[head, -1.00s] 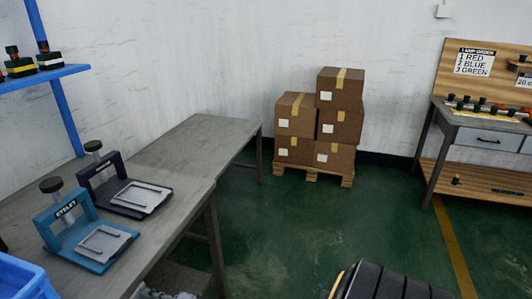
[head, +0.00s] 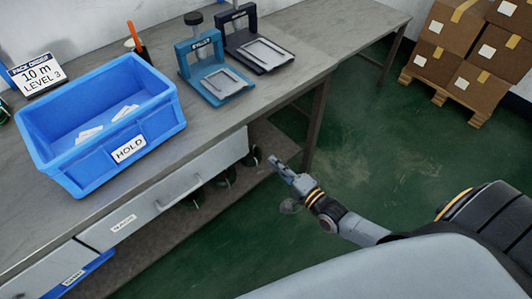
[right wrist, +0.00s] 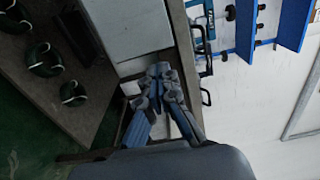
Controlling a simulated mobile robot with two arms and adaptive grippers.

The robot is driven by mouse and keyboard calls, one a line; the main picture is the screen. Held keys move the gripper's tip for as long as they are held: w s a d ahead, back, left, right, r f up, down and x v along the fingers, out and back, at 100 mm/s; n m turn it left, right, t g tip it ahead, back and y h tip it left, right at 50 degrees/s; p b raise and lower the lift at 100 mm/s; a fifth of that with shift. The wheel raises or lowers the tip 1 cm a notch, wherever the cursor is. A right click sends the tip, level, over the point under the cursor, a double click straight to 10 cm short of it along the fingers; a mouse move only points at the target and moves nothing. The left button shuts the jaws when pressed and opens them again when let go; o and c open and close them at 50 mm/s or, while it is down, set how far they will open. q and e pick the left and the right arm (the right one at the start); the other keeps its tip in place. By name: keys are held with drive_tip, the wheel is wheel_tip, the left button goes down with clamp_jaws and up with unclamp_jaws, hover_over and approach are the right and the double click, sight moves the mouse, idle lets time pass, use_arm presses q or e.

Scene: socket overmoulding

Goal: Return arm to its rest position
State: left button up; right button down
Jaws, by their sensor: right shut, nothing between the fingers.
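My right gripper (head: 283,172) shows in the head view, its arm coming in from the lower right. It is shut and empty, held over the green floor in front of the bench (head: 300,90). In the right wrist view the right gripper (right wrist: 160,72) shows its fingers together with nothing between them, seen against the bench edge. My left gripper is in neither view.
A blue bin (head: 95,160) marked HOLD, with white pieces inside, stands on the bench. A teal press (head: 213,70) and a dark press (head: 258,42) are behind it. Boxes (head: 440,60) stand on a pallet at upper right. The floor between is clear.

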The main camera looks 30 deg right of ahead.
drive_tip(key=shift+v, duration=0.85)
drive_tip(key=s+d+f+n+g+h+p, duration=0.15)
drive_tip(key=s+f+n+g, duration=0.3)
drive_tip(key=f, duration=0.65)
drive_tip(key=s+d+f+n+g+h+p, duration=0.15)
drive_tip(key=s+f+n+g, duration=0.35)
drive_tip(key=f, duration=0.6)
drive_tip(key=s+a+f+n+g+p, duration=0.1)
drive_tip(key=s+f, duration=0.6)
drive_tip(key=s, duration=0.7)
drive_tip(key=s+a+f+n+g+h+p, duration=0.1)
drive_tip(key=s+a+f+n+g, duration=0.2)
drive_tip(key=s, duration=1.1)
wheel_tip(320, 180, down, 4)
drive_tip(key=n+g, duration=0.3)
drive_tip(key=n, duration=0.1)
drive_tip(key=shift+s+a+h, duration=0.2)
drive_tip(key=shift+s+h, duration=0.1)
